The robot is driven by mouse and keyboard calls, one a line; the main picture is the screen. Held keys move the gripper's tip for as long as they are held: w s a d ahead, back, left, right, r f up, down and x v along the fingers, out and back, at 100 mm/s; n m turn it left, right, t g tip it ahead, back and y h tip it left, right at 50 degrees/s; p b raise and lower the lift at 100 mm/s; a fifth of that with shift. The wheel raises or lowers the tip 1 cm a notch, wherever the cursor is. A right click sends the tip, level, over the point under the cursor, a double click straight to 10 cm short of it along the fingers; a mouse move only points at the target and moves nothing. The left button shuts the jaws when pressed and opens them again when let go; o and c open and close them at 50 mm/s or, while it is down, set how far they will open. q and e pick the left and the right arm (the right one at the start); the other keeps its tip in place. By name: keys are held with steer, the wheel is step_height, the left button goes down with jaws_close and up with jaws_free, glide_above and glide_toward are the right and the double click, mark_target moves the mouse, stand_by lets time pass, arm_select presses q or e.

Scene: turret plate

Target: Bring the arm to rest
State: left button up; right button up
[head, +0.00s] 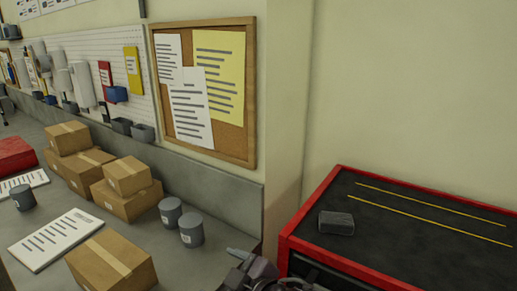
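A dark grey mechanical part (262,271) with a short lighter bar juts up at the bottom edge, between the workbench and the red cabinet.
A grey workbench (205,267) on the left carries several cardboard boxes (112,263), grey cans (191,229) and papers (55,238).

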steer(key=s+d+f+m+g+h, duration=0.1)
steer(key=s+d+f+m+h, duration=0.15)
steer(key=d+f+m, duration=0.4)
steer(key=s+d+f+m+h, duration=0.1)
steer(key=d+f+m+h, duration=0.2)
steer(key=d, duration=0.6)
steer(key=s+d+f+m+g+h, duration=0.3)
steer(key=s+d+f+g+h, duration=0.15)
steer(key=s+d+f, duration=0.55)
steer(key=s+f+g+b, duration=0.25)
steer(key=f+b, duration=0.25)
steer(key=f, duration=2.7)
steer(key=s+d+f+b, duration=0.2)
steer(key=s+f, duration=0.8)
steer(key=f, duration=0.1)
steer(key=s+d+f+b, duration=0.1)
steer(key=s+d+f, duration=0.1)
steer(key=s+f, duration=0.8)
steer(key=shift+s+f+g+b, duration=0.25)
steer(key=shift+f+g+b, duration=0.15)
steer(key=shift+f, duration=0.4)
steer(key=shift+d+n, duration=0.1)
steer(key=shift+n, duration=0.15)
